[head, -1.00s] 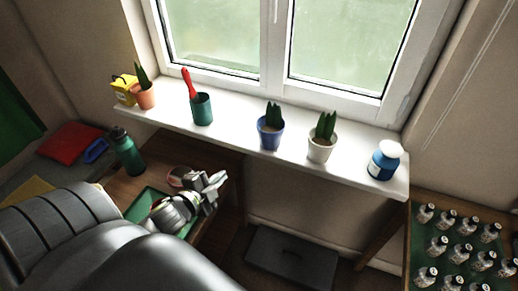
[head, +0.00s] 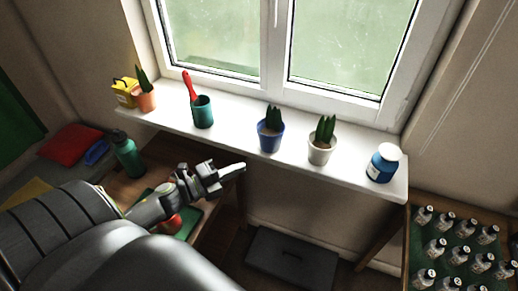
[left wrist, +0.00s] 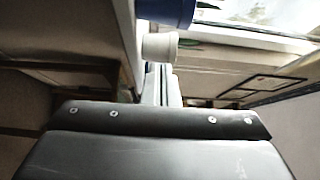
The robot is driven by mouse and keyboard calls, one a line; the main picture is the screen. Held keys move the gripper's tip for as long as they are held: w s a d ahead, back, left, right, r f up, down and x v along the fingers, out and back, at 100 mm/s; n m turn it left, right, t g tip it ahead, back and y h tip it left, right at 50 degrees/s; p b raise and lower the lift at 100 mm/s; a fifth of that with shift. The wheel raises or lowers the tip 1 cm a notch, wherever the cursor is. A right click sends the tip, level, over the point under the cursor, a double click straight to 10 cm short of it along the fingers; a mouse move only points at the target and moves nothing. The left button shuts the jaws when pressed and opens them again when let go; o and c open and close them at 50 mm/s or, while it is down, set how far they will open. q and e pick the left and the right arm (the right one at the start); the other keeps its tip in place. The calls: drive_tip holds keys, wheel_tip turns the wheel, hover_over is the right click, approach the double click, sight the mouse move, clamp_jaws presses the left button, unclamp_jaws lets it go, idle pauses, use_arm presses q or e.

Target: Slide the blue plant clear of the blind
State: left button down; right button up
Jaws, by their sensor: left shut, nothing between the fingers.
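The blue plant is a dark green spiky plant in a blue pot (head: 270,136), upright on the white windowsill between a teal pot and a white pot. In the left wrist view a blue pot (left wrist: 166,10) shows at the top edge, cut off. My left gripper (head: 238,169) is shut and empty, in front of the sill's front edge, to the left of the blue pot and apart from it. I cannot make out a blind in these frames. My right gripper is not in view.
On the sill (head: 225,141) stand an orange-potted plant (head: 146,102), a teal pot (head: 202,112) with a red-handled tool, a white-potted plant (head: 321,150) and a blue jar (head: 382,165). A green bottle (head: 129,156) stands below left. The window (head: 265,60) is behind.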

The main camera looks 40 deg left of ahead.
sight(265, 145)
use_arm(q)
drive_tip(key=p+x, duration=0.1)
drive_tip(key=x, duration=0.1)
drive_tip(key=a+p+x, duration=0.1)
drive_tip(key=x, duration=0.5)
drive_tip(key=shift+w+a+r+p, duration=0.15)
drive_tip(key=shift+w+a+p, duration=0.15)
drive_tip(key=shift+p, duration=0.1)
drive_tip(key=shift+w+a, duration=0.3)
drive_tip(key=shift+w, duration=0.4)
drive_tip(key=shift+w, duration=0.15)
drive_tip(key=shift+w+a, duration=0.2)
drive_tip(key=shift+w, duration=0.3)
drive_tip(key=shift+w+a, duration=0.2)
drive_tip(key=shift+w, duration=0.25)
drive_tip(key=shift+s, duration=0.15)
